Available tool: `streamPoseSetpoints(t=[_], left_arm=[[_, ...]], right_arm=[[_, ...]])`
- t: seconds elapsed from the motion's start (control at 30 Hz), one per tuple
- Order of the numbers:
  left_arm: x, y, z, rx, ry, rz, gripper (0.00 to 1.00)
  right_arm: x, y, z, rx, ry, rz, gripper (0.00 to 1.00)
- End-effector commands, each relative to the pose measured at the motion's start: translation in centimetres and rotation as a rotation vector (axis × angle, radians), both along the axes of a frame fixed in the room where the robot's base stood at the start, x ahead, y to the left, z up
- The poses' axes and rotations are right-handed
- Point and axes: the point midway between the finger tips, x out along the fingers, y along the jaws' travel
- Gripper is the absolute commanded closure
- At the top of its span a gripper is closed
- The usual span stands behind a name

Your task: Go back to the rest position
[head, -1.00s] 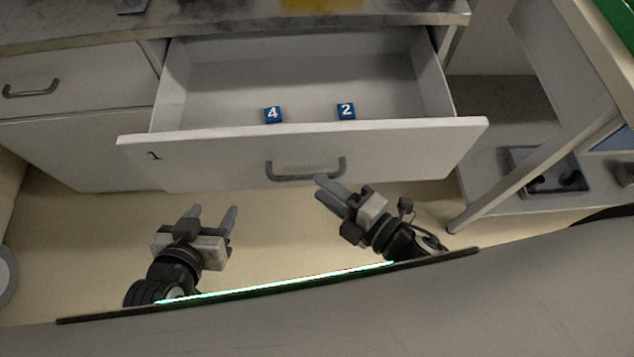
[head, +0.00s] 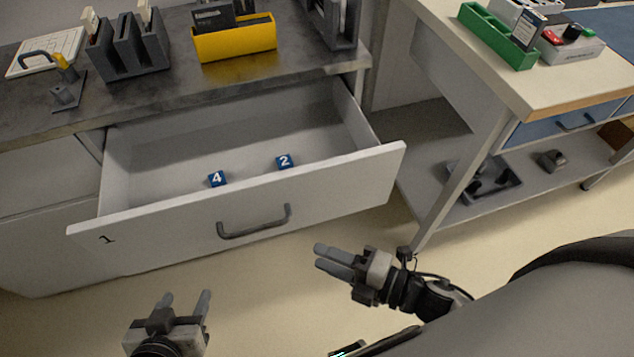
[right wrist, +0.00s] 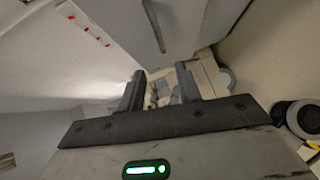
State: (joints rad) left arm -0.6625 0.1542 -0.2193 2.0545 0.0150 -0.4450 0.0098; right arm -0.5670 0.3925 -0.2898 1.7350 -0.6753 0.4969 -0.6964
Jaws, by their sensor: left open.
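My left gripper (head: 186,299) is at the bottom left of the head view, its two fingers apart and nothing between them. My right gripper (head: 319,255) is right of it, in front of the drawer and apart from its handle, with its fingers pointing left. In the right wrist view its fingers (right wrist: 158,85) stand apart with nothing held. The open drawer (head: 330,180) marked 1 has a grey handle (head: 255,222). Inside it lie a blue block with 4 (head: 217,179) and a blue block with 2 (head: 285,161).
The dark countertop (head: 200,85) above the drawer holds a yellow bin (head: 235,42) and a grey rack (head: 128,50). At right a cart (head: 500,82) carries a green bin (head: 490,38); its lower shelf holds a grey tray (head: 515,188). Floor between the drawer and me is clear.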

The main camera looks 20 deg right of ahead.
Motion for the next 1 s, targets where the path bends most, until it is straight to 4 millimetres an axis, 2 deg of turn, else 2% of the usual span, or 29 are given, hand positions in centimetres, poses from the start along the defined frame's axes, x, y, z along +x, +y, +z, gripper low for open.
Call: streamPoseSetpoints(t=[0.27, 0.37, 0.5, 0.6, 0.73, 0.83, 1.0], left_arm=[[0.1, 0.0, 0.2, -0.002, -0.004, 0.001, 0.47], [0.2, -0.1, 0.3, -0.004, -0.007, 0.002, 0.47], [0.2, -0.1, 0.5, -0.008, -0.01, 0.005, 0.47], [0.3, -0.2, 0.5, -0.01, -0.011, 0.006, 0.47], [0.3, -0.2, 0.5, -0.011, -0.01, 0.006, 0.47], [0.3, -0.2, 0.5, -0.01, -0.011, 0.006, 0.47], [0.2, -0.2, 0.4, -0.009, -0.009, 0.007, 0.47]], right_arm=[[0.6, -0.2, 0.3, 0.04, 0.04, -0.052, 0.66], [2.2, -1.1, 0.9, 0.186, 0.186, -0.226, 0.66], [3.6, -3.0, 0.8, 0.53, 0.522, -0.557, 0.66], [3.2, -3.5, 0.2, 0.765, 0.759, -0.742, 0.66], [2.1, -3.1, -0.4, 0.972, 0.977, -0.887, 0.66], [1.6, -2.9, -0.6, 1.035, 1.054, -0.931, 0.66], [1.5, -2.8, -0.7, 1.045, 1.068, -0.939, 0.66]])
